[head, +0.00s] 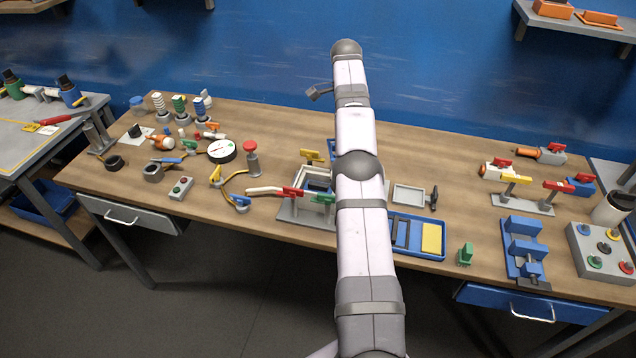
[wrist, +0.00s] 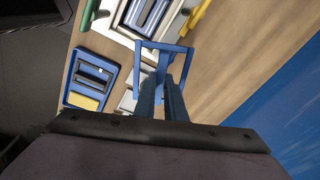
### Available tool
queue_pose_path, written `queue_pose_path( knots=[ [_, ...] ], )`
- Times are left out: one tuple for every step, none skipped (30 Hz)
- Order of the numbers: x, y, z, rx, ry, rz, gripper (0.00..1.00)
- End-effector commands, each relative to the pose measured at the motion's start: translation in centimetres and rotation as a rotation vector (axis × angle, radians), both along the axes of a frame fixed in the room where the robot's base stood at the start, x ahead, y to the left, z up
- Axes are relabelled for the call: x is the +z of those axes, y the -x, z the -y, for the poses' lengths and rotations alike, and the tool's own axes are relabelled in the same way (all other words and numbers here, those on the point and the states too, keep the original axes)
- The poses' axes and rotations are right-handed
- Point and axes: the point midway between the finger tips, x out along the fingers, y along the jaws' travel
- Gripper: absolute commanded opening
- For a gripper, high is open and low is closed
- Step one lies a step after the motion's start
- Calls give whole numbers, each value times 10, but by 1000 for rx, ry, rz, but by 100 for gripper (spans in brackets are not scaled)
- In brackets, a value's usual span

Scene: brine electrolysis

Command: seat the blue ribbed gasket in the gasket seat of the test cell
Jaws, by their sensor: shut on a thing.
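The blue gasket (wrist: 166,45) is a square frame held out in front of my gripper (wrist: 163,80) in the wrist view. The two fingers are shut on it, and it hangs above the bench. Whether it is ribbed is too small to tell. The gripper is hidden behind my arm there.
A blue tray (head: 440,257) with dark strips and a yellow pad (head: 432,238) lies right of the cell. A pale tray (head: 408,195) lies behind it. Red (head: 292,193) and green (head: 327,198) clamp handles stand at the cell's edges.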

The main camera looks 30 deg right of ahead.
Motion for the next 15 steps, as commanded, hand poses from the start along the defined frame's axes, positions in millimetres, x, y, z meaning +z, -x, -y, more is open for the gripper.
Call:
queue_pose_path(
  knots=[
    [3, -5, -9, 24, 0, 0, 0],
    [5, -7, -13, 37, -1, -2, 0],
    [5, -6, -13, 42, -1, -4, 0],
    [5, -7, -14, 48, -1, -3, 0],
    [6, -8, -16, 54, -2, -4, 0],
    [7, -8, -18, 63, -2, -5, 0],
    [7, -9, -19, 70, -3, -6, 0],
    [7, -10, -21, 77, -2, -6, 0],
    [7, -12, -23, 96, -2, -5, 0],
    [8, -13, -26, 112, -3, -7, 0],
    [9, -14, -28, 129, -2, -6, 0],
    [10, -16, -31, 147, -2, -7, 0],
    [11, -16, -31, 158, -2, -8, 0],
    [11, -16, -33, 169, -3, -10, 0],
    [12, -17, -34, 183, -3, -9, 0]
  ],
)
